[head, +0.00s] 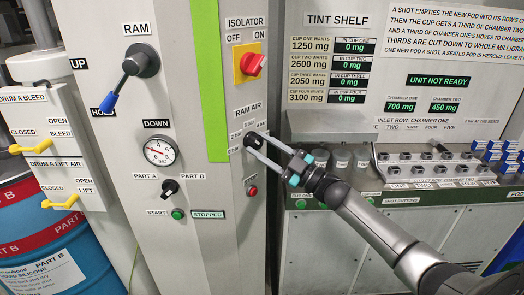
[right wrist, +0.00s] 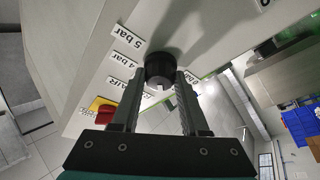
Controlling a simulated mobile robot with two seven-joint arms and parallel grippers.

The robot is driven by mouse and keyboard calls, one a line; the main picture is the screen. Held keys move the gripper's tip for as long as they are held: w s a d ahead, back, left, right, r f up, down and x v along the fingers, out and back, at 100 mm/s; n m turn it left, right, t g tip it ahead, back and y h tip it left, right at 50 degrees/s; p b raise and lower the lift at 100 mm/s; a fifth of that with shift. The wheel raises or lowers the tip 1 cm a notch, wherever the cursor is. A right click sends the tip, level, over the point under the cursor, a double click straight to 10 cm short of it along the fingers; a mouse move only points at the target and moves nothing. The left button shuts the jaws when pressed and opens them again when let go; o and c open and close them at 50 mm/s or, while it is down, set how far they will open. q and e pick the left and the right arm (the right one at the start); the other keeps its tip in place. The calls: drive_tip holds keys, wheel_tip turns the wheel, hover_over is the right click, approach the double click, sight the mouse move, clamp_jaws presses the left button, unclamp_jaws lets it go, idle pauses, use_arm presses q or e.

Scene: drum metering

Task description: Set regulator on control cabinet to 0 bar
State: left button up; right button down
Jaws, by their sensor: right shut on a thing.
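The regulator knob (head: 250,141) is small and black, on the front of the grey control cabinet (head: 195,110), below the RAM AIR label (head: 247,109). My right gripper (head: 257,143) reaches it from the right, with its fingers on either side of it. In the right wrist view the knob (right wrist: 159,66) sits between the fingertips of my right gripper (right wrist: 159,76), which is shut on it. A pale mark shows on the knob's rim. My left gripper is out of view.
Above the knob is a red-and-yellow isolator switch (head: 250,63); below it a red button (head: 252,191). Left are a pressure gauge (head: 160,151), a blue-tipped ram lever (head: 133,72) and a part selector (head: 170,187). The tint shelf (head: 430,165) stands right, behind my right arm.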

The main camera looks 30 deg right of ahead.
drive_tip(key=n+g+y, duration=0.1)
drive_tip(key=n, duration=0.2)
drive_tip(key=shift+d+n, duration=0.15)
drive_tip(key=shift+n, duration=0.25)
drive_tip(key=n+g, duration=0.1)
drive_tip(key=n, duration=0.2)
drive_tip(key=shift+r+g, duration=0.1)
drive_tip(key=shift+g, duration=0.2)
drive_tip(key=n+g, duration=0.1)
drive_tip(key=n, duration=0.1)
drive_tip(key=n+g, duration=0.1)
drive_tip(key=n, duration=0.2)
drive_tip(key=shift+r+n+p, duration=0.15)
drive_tip(key=shift+n+p, duration=0.15)
drive_tip(key=shift+c, duration=2.1)
unclamp_jaws()
drive_tip(key=shift+d, duration=0.1)
